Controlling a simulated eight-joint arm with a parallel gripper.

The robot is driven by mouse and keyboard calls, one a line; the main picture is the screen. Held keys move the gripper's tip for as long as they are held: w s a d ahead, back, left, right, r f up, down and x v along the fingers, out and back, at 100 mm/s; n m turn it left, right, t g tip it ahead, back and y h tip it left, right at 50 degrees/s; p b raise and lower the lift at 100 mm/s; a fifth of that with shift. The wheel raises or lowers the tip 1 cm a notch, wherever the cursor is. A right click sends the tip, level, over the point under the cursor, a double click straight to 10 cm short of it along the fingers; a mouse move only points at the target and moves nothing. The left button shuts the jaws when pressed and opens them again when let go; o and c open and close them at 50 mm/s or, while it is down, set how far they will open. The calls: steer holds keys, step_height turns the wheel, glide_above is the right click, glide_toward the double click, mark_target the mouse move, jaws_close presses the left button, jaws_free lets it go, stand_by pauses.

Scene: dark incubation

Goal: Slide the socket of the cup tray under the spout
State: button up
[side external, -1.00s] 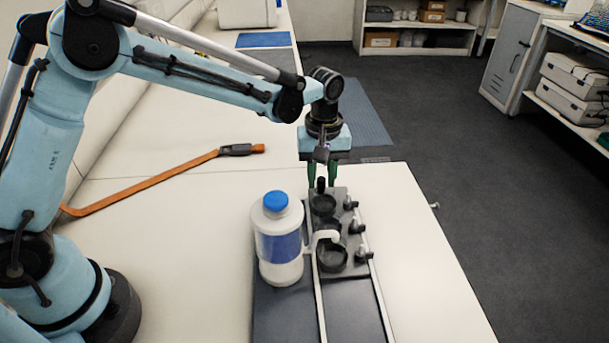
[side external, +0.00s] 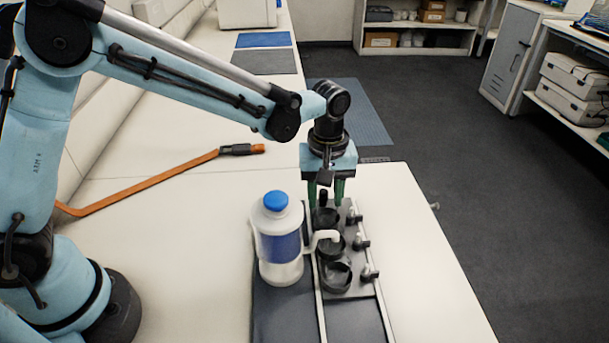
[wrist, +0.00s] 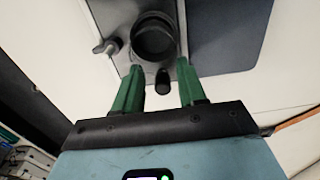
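The grey cup tray (side external: 357,286) lies between two pale rails, with a row of round black sockets (side external: 336,276) and several knobs along its right side. The white bottle (side external: 281,262) with blue cap and blue band stands left of it. Its white spout (side external: 327,236) bends right over the tray, overlapping the middle socket in the side view; exact alignment cannot be told. My gripper (side external: 325,204) is at the tray's far end, its green fingers astride the black upright handle (wrist: 162,82). Gaps show on both sides of the handle in the wrist view, beside the end socket (wrist: 154,39).
The dark base plate (side external: 282,314) lies under the bottle and rails. An orange strap (side external: 150,184) lies on the white table to the left. The table (side external: 432,285) right of the tray is clear, up to its edge above the dark floor.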

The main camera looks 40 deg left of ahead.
steer(key=shift+s+d, duration=0.2)
steer(key=shift+r, duration=2.3)
